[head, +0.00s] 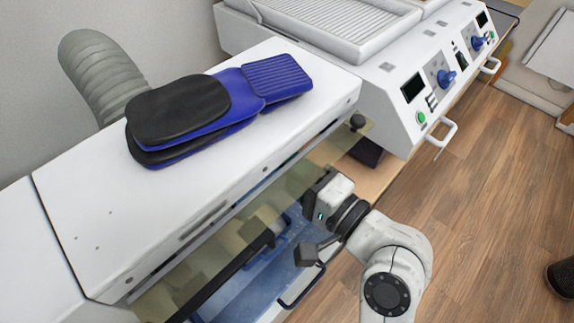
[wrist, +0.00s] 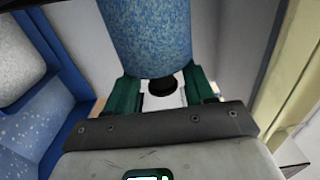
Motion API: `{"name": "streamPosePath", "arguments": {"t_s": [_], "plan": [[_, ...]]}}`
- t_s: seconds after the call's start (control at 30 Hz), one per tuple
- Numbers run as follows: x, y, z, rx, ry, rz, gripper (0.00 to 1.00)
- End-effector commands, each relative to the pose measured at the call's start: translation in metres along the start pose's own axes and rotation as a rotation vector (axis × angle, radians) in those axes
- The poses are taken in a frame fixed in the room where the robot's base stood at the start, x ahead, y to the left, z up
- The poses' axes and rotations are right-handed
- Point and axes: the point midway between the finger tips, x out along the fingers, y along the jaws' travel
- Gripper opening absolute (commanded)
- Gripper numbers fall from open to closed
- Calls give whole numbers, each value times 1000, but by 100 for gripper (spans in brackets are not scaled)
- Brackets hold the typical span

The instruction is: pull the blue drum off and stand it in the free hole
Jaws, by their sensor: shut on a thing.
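The blue drum (wrist: 148,38) has a speckled blue surface and fills the upper middle of the wrist view. My gripper (wrist: 163,88) has its green fingers on both sides of the drum's lower end, shut on it. A round black part shows between the fingers, just below the drum. In the head view my wrist reaches in under the white machine's front edge; the fingers and drum cannot be made out there. I cannot pick out the free hole in either view.
The white machine top (head: 90,215) carries blue and black insoles (head: 180,105). Yellowish clear panels (head: 335,150) run along its front. A blue tray (head: 245,290) lies below; blue walls (wrist: 60,95) stand left in the wrist view. A control panel (head: 408,115) is right of my wrist.

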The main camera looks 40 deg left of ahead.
Motion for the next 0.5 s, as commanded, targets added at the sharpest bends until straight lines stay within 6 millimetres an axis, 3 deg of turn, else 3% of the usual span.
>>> {"name": "streamPosePath", "arguments": {"t_s": [0.5], "plan": [[0,1,-16,0,4,1,17]]}}
